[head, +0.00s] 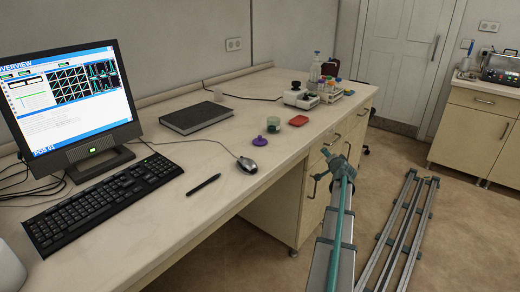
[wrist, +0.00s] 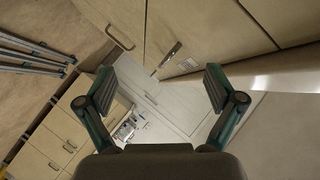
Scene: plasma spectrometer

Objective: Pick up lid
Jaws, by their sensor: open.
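No lid shows in that view.
The mouse (head: 247,165), pen (head: 203,184), keyboard (head: 105,203) and monitor (head: 70,100) are to the left. A closed notebook (head: 196,117) lies further back.

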